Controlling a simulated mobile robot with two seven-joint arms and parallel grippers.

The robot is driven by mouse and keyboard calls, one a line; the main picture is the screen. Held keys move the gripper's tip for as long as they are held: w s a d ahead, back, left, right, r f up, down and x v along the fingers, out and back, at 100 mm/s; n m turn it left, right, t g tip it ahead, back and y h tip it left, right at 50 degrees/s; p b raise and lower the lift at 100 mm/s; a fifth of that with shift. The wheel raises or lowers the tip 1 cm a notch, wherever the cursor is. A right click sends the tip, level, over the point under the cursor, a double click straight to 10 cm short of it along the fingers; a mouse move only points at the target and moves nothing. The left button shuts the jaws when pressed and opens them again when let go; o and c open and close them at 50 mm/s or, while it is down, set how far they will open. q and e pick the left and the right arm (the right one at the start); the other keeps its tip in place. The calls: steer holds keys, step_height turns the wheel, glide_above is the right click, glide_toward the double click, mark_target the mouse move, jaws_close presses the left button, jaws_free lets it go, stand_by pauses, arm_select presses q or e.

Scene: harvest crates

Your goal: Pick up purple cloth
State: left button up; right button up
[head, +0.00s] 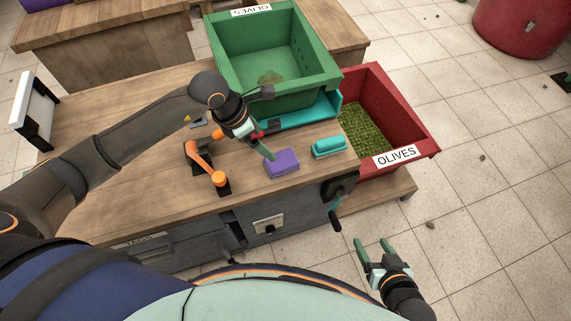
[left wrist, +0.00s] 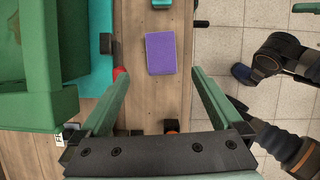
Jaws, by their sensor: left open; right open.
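The purple cloth (head: 282,163) is a folded block lying flat on the wooden worktop, near its front edge. In the left wrist view the cloth (left wrist: 161,53) lies ahead of and between the two green fingers, apart from both. My left gripper (head: 266,148) is open and empty, just behind and to the left of the cloth in the head view; one finger is partly hidden. My right gripper (head: 374,247) is open and empty, over the floor in front of the bench's right end.
A teal block (head: 329,147) lies right of the cloth. A green crate (head: 322,87) stands on a teal base behind it, and a red OLIVES crate (head: 422,147) stands at the right. An orange-handled clamp (head: 204,165) sits left of the cloth. A dark crank (head: 335,215) juts from the bench.

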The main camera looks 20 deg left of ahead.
arm_select(q)
glide_above(280, 161)
steer(key=a, duration=0.1)
steer(key=f, duration=0.4)
steer(key=s+f+b, duration=0.1)
steer(key=f, duration=0.2)
steer(key=shift+a+f, duration=0.1)
steer(key=shift+a, duration=0.1)
steer(key=x, duration=0.3)
steer(key=shift+f+b, duration=0.3)
steer(key=shift+f, duration=0.1)
steer(key=shift+w+d+f, duration=0.1)
steer(key=shift+d+f, duration=0.05)
steer(key=shift+f, duration=0.2)
steer(key=shift+f, duration=0.25)
steer(key=shift+c, duration=0.4)
steer(key=c, duration=1.1)
steer(key=shift+r, duration=0.1)
